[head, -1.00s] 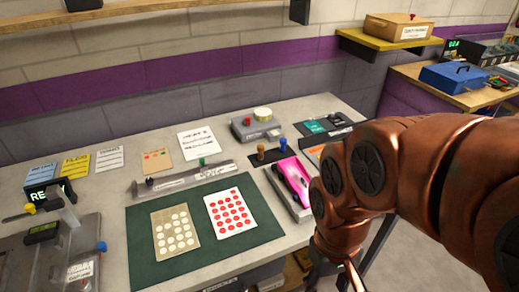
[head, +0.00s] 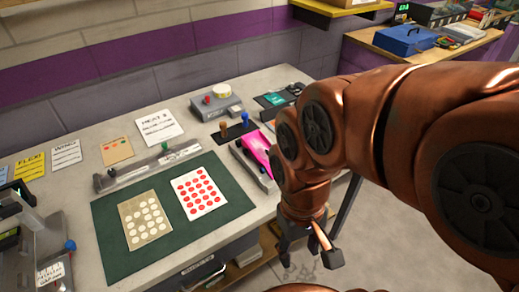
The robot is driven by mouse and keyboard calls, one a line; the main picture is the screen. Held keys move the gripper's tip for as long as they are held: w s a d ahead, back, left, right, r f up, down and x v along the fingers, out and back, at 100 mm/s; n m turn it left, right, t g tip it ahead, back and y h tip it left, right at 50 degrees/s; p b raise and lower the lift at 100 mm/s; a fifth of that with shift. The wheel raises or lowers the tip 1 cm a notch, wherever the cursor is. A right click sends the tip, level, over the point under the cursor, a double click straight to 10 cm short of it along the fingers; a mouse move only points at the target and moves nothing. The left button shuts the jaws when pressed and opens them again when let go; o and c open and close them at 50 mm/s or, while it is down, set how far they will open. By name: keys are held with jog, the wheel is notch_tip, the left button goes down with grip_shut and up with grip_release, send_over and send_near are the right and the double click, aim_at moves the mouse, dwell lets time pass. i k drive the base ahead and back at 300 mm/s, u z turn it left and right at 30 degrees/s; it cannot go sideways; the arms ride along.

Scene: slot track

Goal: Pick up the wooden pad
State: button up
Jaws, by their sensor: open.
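A small tan, wood-coloured upright piece (head: 223,129) stands on a dark mat (head: 232,136) towards the back of the grey table. It looks like the wooden pad, but its base is too small to make out. A blue upright piece (head: 245,119) stands right beside it. My gripper (head: 310,262) is open and empty, pointing down past the table's front edge, over the floor. It is well apart from the wooden piece, to its right and nearer me.
A pink car body (head: 258,150) lies in a grey holder, partly hidden by my arm. A green mat (head: 120,258) carries two dotted sheets. A grey box with a red knob (head: 215,105) stands behind. Bare floor (head: 370,255) lies right of the table.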

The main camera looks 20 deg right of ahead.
aim_at(223, 125)
jog(key=u, duration=3.8)
jog(key=k, duration=1.2)
jog(key=z, duration=1.75)
jog(key=i, duration=0.5)
